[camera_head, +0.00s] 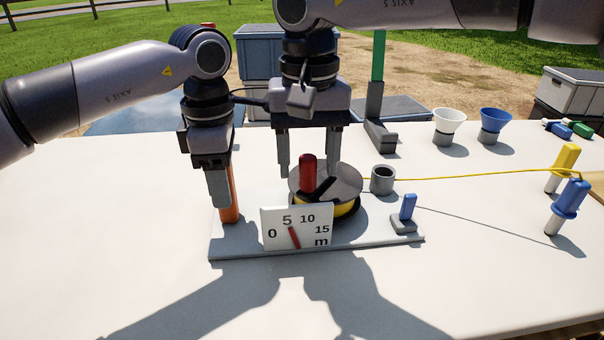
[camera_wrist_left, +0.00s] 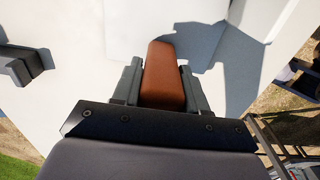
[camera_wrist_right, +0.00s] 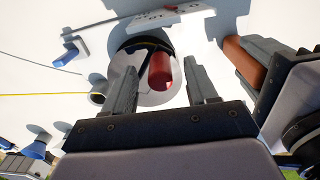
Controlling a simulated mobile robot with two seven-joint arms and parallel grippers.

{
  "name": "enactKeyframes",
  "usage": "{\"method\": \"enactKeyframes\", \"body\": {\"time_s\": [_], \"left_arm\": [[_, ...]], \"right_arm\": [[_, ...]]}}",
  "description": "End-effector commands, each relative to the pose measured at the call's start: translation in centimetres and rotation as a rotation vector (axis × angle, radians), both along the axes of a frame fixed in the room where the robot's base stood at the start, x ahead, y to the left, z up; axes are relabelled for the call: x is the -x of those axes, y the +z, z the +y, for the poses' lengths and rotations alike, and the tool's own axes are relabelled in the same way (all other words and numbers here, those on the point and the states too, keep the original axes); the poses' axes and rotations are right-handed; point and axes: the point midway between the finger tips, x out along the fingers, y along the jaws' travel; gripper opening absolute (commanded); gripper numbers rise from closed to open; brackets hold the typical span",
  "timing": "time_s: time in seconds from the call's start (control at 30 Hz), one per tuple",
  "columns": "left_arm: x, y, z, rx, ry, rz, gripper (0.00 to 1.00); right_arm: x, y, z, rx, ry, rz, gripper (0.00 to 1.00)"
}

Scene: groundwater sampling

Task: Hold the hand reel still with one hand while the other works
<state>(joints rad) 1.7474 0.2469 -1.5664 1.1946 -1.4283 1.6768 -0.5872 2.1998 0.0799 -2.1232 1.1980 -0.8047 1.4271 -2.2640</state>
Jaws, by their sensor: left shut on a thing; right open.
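The hand reel stands on a grey base plate (camera_head: 370,243) on the table. Its round drum (camera_head: 345,186) has a yellow rim and a red crank knob (camera_head: 307,173). An orange-brown upright handle (camera_head: 231,195) stands at the plate's left end. My left gripper (camera_head: 219,195) is shut on this handle, which also shows between its fingers in the left wrist view (camera_wrist_left: 163,75). My right gripper (camera_head: 308,170) is open above the drum, with its fingers on either side of the red knob. In the right wrist view the knob (camera_wrist_right: 161,72) lies between the fingers, apart from both.
A dial (camera_head: 297,228) reads 0 to 15 m, its red pointer near 5. A yellow line (camera_head: 460,177) runs right from a grey ring (camera_head: 382,180). A blue lever (camera_head: 407,207) sits on the plate's right. Funnels (camera_head: 447,125) and blue and yellow tools (camera_head: 568,205) stand further right.

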Motion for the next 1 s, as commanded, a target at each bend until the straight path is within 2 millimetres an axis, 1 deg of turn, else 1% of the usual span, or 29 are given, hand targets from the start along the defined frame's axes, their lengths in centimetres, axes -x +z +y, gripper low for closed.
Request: {"method": "enactKeyframes", "body": {"time_s": [0.1,0.2,0.5,0.53,0.57,0.6,0.7,0.87,1.0], "left_arm": [[0.0,0.0,0.0,0.0,0.0,0.0,0.0],[0.0,0.0,0.0,0.0,0.0,0.0,0.0],[0.0,0.0,0.0,0.0,0.0,0.0,0.0],[0.0,0.0,0.0,0.0,0.0,0.0,0.0],[0.0,0.0,0.0,0.0,0.0,0.0,0.0],[0.0,0.0,0.0,0.0,0.0,0.0,0.0],[0.0,0.0,0.0,0.0,0.0,0.0,0.0],[0.0,0.0,0.0,0.0,0.0,0.0,0.0],[0.0,0.0,0.0,0.0,0.001,0.0,0.0]], "right_arm": [[0.0,-1.0,0.0,-0.002,0.0,0.001,0.57],[0.0,-1.3,0.0,-0.002,0.0,-0.001,0.57],[0.0,-1.5,0.0,-0.001,0.0,-0.001,0.57],[0.0,-1.5,0.0,-0.001,0.0,-0.001,0.54],[0.0,-1.5,0.0,-0.001,0.0,-0.001,0.44],[0.0,-1.5,0.0,-0.001,0.0,-0.001,0.31],[0.0,-1.5,0.0,-0.001,0.0,-0.001,0.03],[0.1,-1.5,-0.1,-0.002,-0.001,0.0,0.03],[0.7,-1.6,-1.1,-0.004,0.0,0.003,0.03]]}}
